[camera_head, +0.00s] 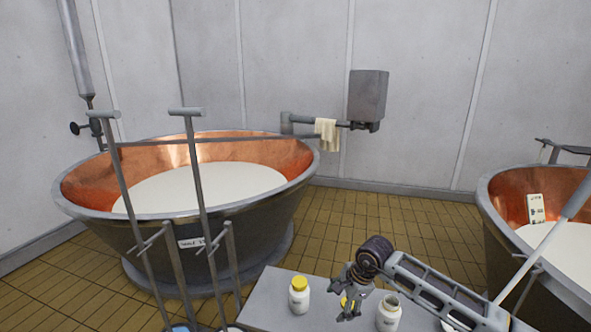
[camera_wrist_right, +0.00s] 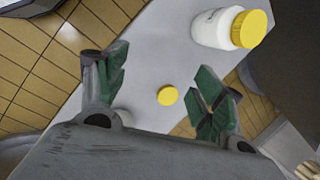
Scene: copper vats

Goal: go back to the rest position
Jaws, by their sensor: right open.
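My right gripper (camera_head: 350,298) is over the grey table at the bottom of the head view. In the right wrist view its green-padded fingers (camera_wrist_right: 162,75) stand apart with nothing between them. A loose yellow lid (camera_wrist_right: 167,95) lies on the table below the fingers; in the head view the gripper partly hides it. A white bottle with a yellow cap (camera_head: 299,294) stands left of the gripper and also shows in the wrist view (camera_wrist_right: 212,27). A white bottle without a cap (camera_head: 388,314) stands right of the gripper, near my forearm. My left gripper is not seen.
The grey table (camera_head: 268,306) has bare surface around the bottles. A copper vat (camera_head: 290,190) of white liquid stands behind at left, with T-handled poles (camera_head: 196,165) in front. Another copper vat (camera_head: 490,205) is at right. Tiled floor (camera_head: 400,225) lies between them.

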